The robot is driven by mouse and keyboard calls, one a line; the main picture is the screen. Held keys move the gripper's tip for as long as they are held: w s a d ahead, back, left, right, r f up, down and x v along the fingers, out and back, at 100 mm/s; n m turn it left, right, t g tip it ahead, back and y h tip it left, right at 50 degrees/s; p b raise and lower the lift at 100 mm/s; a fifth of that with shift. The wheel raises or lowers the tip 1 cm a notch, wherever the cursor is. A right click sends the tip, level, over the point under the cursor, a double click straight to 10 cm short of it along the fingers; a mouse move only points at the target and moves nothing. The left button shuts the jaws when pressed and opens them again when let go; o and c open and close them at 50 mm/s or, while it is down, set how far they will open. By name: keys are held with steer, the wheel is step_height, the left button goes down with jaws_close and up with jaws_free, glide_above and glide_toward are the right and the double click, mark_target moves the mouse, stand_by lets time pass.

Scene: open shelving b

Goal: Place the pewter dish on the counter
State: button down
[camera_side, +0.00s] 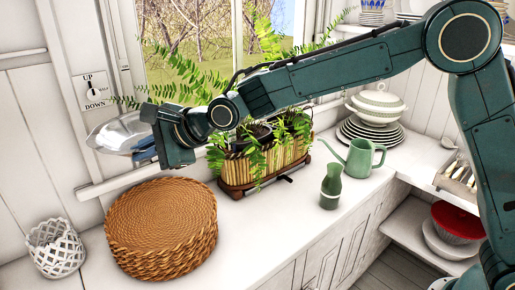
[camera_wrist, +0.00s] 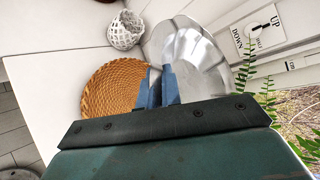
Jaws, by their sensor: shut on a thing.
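The pewter dish (camera_side: 122,133) is a shiny silver bowl-like dish at the left in the side view, held up in the air near the window frame. In the wrist view the dish (camera_wrist: 192,50) fills the upper middle. My gripper (camera_side: 150,140) is shut on its rim, and the blue fingers (camera_wrist: 158,88) show against the dish in the wrist view. The dish looks tilted. The white counter (camera_side: 285,215) runs below, well under the dish. Part of the dish's near side is hidden behind my fingers.
A stack of round woven mats (camera_side: 160,228) stands on the counter below the gripper. A white lattice basket (camera_side: 56,248) is left of it. A fern planter (camera_side: 262,165), green vase (camera_side: 331,186) and green watering can (camera_side: 358,158) stand to the right. Bare counter lies between mats and vase.

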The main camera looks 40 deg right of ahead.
step_height(320, 180, up, 5)
steer(key=shift+f, duration=0.2)
steer(key=s+d, duration=0.7)
steer(key=d, duration=0.5)
steer(key=s+d, duration=0.6)
steer(key=d, duration=0.7)
step_height(320, 180, down, 15)
steer(key=y, duration=0.1)
steer(key=shift+s+n, duration=0.2)
steer(key=shift+n, duration=0.2)
steer(key=shift+f, duration=0.15)
steer(key=shift+f, duration=8.05)
steer(key=shift+f, duration=0.15)
steer(key=shift+f, duration=1.65)
